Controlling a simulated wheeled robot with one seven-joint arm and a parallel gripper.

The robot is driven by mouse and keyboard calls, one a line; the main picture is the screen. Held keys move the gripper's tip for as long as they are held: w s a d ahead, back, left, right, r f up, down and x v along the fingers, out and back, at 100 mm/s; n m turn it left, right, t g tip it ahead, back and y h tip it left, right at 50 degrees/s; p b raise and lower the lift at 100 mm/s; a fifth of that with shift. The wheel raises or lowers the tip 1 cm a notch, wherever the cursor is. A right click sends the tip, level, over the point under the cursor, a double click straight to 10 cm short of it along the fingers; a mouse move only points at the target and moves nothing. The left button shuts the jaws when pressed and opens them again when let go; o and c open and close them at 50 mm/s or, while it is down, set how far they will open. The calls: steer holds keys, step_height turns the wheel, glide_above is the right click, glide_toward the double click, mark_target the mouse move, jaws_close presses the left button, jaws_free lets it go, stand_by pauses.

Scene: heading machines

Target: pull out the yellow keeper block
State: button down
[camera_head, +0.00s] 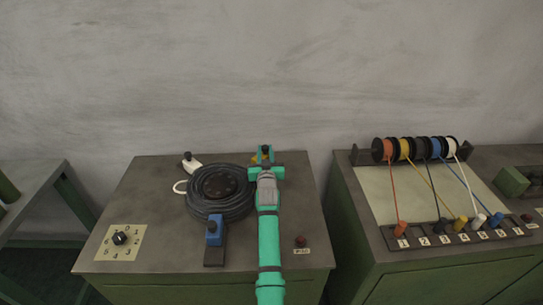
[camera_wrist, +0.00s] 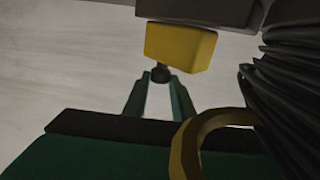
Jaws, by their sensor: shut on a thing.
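The yellow keeper block (camera_wrist: 180,46) shows near the top of the wrist view, under a dark grey part. A small dark knob (camera_wrist: 160,74) sticks out from its lower side. My gripper (camera_wrist: 160,79) has its two green fingertips at this knob, one on each side, and is shut on it. In the head view my gripper (camera_head: 265,152) is at the back of the green bench, right of the black coil (camera_head: 221,193). Only a small yellow patch of the block (camera_head: 256,160) shows there; my arm hides most of it.
In the wrist view, black coil folds (camera_wrist: 290,95) lie close on the right and a dull yellow curved loop (camera_wrist: 213,122) is in front. In the head view, a blue-topped part (camera_head: 214,230) and a dial (camera_head: 120,238) stand on the bench (camera_head: 160,262). Wire spools (camera_head: 415,148) are right.

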steer(key=shift+w+d+r, duration=0.1)
steer(key=shift+w+d, duration=0.05)
steer(key=shift+w, duration=0.2)
steer(key=shift+w+d+r, duration=0.1)
steer(key=shift+d, duration=0.15)
steer(key=c, duration=1.5)
jaws_free()
steer(key=shift+o, duration=0.2)
steer(key=s, duration=1)
steer(key=shift+s+d, duration=0.35)
steer(key=shift+d, duration=0.1)
steer(key=shift+w, duration=0.1)
